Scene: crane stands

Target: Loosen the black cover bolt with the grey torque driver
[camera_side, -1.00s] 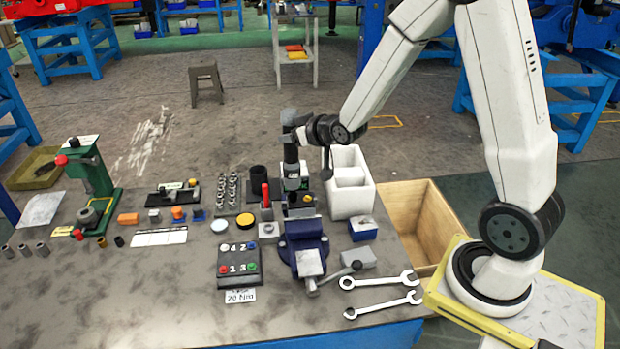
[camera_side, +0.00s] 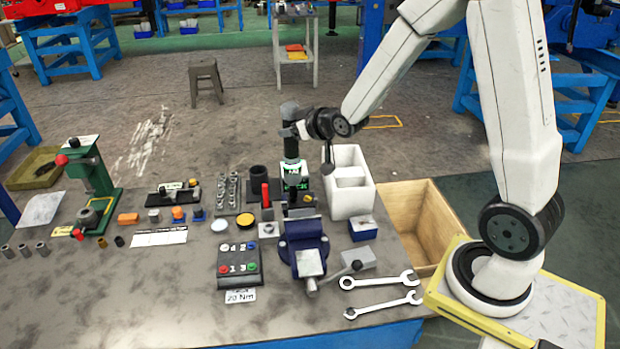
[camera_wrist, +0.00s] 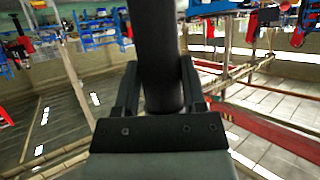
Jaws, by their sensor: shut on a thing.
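My gripper (camera_side: 292,126) is shut on the upright torque driver (camera_side: 291,146), behind the blue vise. The driver looks dark grey to black, with a green and white section (camera_side: 294,177) low on it. In the wrist view its dark cylindrical body (camera_wrist: 155,60) stands between my two fingers (camera_wrist: 157,95). The driver's lower end is over or at a dark fixture (camera_side: 302,201) behind the vise. I cannot tell whether its tip touches anything. The black cover bolt cannot be made out; the driver may hide it.
The blue vise (camera_side: 303,242) stands in front of the driver. A white divided bin (camera_side: 348,185) is close on the right, and a dark holder with a red-handled tool (camera_side: 266,195) on the left. A button box (camera_side: 238,262) and two wrenches (camera_side: 382,283) lie nearer the front. The table's front left is clear.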

